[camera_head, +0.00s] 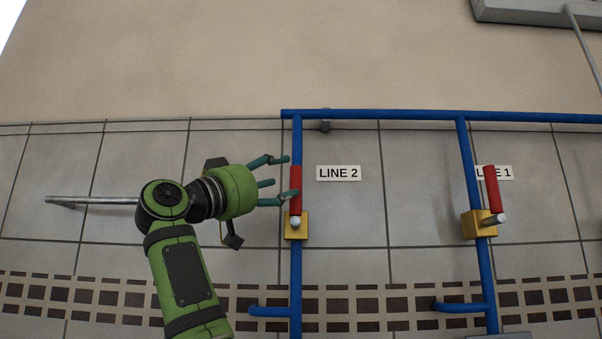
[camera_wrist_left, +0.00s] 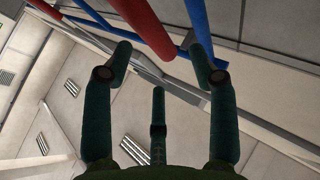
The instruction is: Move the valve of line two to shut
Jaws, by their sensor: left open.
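The line two valve has a red lever handle (camera_head: 296,190) pointing up along the blue pipe, above its yellow valve body (camera_head: 290,225). The "LINE 2" label (camera_head: 339,173) is on the wall to its right. My left gripper (camera_head: 285,178) is open at the left side of the red handle, its fingertips close to it. I cannot tell whether they touch it. In the left wrist view the red handle (camera_wrist_left: 148,27) runs past the open fingertips (camera_wrist_left: 160,55), with nothing held between them. My right gripper is in no view.
The line one valve with its red handle (camera_head: 492,189) and yellow body (camera_head: 476,224) is to the right, on another blue pipe (camera_head: 468,160). A blue pipe (camera_head: 400,115) runs across the top. A grey rail (camera_head: 95,200) is on the left wall.

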